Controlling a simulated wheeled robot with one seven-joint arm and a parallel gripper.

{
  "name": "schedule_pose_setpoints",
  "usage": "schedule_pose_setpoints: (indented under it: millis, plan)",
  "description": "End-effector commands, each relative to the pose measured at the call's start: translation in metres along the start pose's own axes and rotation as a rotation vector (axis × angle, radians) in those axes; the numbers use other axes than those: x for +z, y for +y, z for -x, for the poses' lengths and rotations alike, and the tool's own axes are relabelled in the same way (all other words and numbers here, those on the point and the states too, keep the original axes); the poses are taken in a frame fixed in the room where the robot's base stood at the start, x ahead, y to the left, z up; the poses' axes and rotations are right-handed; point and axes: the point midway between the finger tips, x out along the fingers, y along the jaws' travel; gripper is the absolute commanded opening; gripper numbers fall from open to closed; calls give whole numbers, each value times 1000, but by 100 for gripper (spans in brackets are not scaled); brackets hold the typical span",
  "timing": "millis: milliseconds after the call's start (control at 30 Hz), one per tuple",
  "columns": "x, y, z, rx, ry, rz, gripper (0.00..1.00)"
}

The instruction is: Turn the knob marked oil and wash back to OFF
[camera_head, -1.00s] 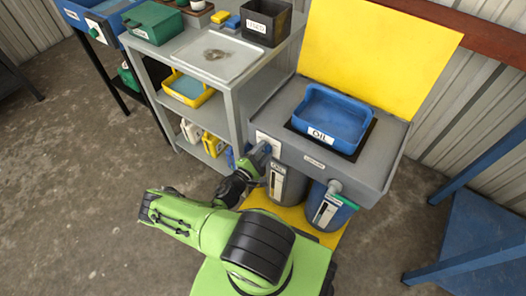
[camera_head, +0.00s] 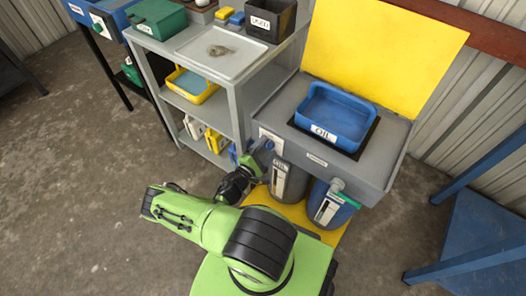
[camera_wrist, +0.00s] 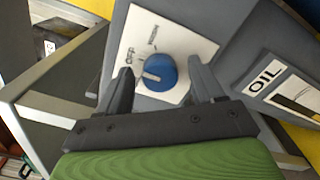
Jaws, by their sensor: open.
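The blue round knob (camera_wrist: 161,72) sits on a white plate (camera_wrist: 181,30) in the wrist view. Its pale pointer bar points to the left in that picture. My gripper (camera_wrist: 161,68) is open, with one finger on each side of the knob and gaps visible between fingers and knob. In the head view my gripper (camera_head: 254,160) is at the plate (camera_head: 271,141) on the grey sink unit's front, partly covering the knob.
A grey canister (camera_head: 284,184) marked OIL and a blue one (camera_head: 326,207) hang under the sink unit (camera_head: 371,164). A blue OIL tray (camera_head: 336,112) sits on top. A grey shelf (camera_head: 236,112) stands close on the left. Open floor (camera_head: 70,190) lies further left.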

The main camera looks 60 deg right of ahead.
Motion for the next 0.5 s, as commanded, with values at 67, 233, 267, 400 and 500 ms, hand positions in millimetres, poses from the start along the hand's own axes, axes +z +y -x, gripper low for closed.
schedule_pose_setpoints:
  millis: [67,233,267,400,500]
  plan:
    - [0,1,7,1,3,0,67]
    - [-1,3,48,2,8,1,67]
    - [0,3,56,3,7,1,67]
    - [-1,2,97,2,8,0,67]
    - [-1,2,123,1,6,-1,67]
